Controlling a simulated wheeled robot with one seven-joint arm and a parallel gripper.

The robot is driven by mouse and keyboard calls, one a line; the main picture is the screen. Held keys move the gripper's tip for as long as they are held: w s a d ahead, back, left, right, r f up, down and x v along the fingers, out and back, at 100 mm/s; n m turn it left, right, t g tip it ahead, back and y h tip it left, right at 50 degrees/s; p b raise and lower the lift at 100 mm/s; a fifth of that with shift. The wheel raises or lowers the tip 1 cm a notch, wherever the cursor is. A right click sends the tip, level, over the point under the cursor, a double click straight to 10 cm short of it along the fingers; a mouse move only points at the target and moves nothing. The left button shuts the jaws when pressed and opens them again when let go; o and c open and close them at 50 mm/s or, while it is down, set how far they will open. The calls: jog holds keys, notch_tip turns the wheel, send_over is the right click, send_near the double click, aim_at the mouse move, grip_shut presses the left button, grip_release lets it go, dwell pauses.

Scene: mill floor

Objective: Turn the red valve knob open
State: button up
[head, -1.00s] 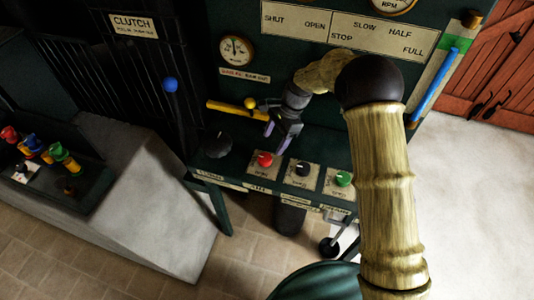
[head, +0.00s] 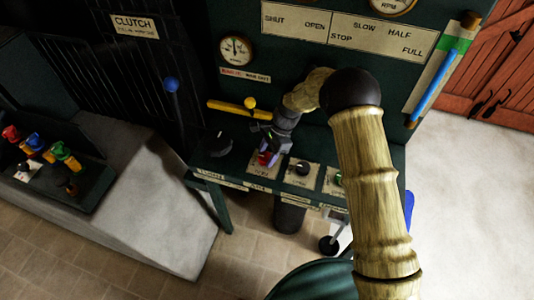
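The red valve knob (head: 264,159) sits on a pale labelled plate on the green console shelf, left of a black knob (head: 302,168) and a green knob (head: 337,179). My gripper (head: 267,156) points down at the red knob from above. Its purple-grey fingers are at the knob and partly cover it. I cannot tell whether they touch or grip it. The plate lettering is too small to read.
A large dark dial (head: 218,144) stands left of the red knob. Behind it are a yellow lever bar (head: 230,110) and a blue-topped lever (head: 171,86). A grey sloped block (head: 150,200) is at left. Pale floor (head: 470,200) at right is clear.

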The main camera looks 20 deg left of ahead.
jog(key=shift+a+n, duration=0.1)
jog(key=shift+n, duration=0.4)
jog(key=shift+c, duration=0.3)
jog(key=n+h, duration=0.1)
jog(key=n, duration=0.2)
jog(key=shift+w+a+g, duration=0.1)
jog(key=shift+a+g, duration=0.05)
jog(key=shift+g, duration=0.25)
jog(key=n+h, duration=0.1)
jog(key=n, duration=0.1)
jog(key=n+h, duration=0.1)
jog(key=n, duration=0.1)
jog(key=shift+a+n+b, duration=0.2)
jog(key=shift+n+b, duration=0.2)
jog(key=n+h, duration=0.1)
jog(key=n, duration=0.3)
jog(key=shift+a+n+t+h+b, duration=0.15)
jog(key=shift+n+t+h+b, duration=0.15)
jog(key=shift+h, duration=0.1)
jog(key=n+t+h, duration=0.1)
jog(key=n, duration=0.3)
jog(key=shift+a+r+n, duration=0.1)
jog(key=shift+n, duration=0.2)
jog(key=o, duration=1)
jog(key=shift+c, duration=0.2)
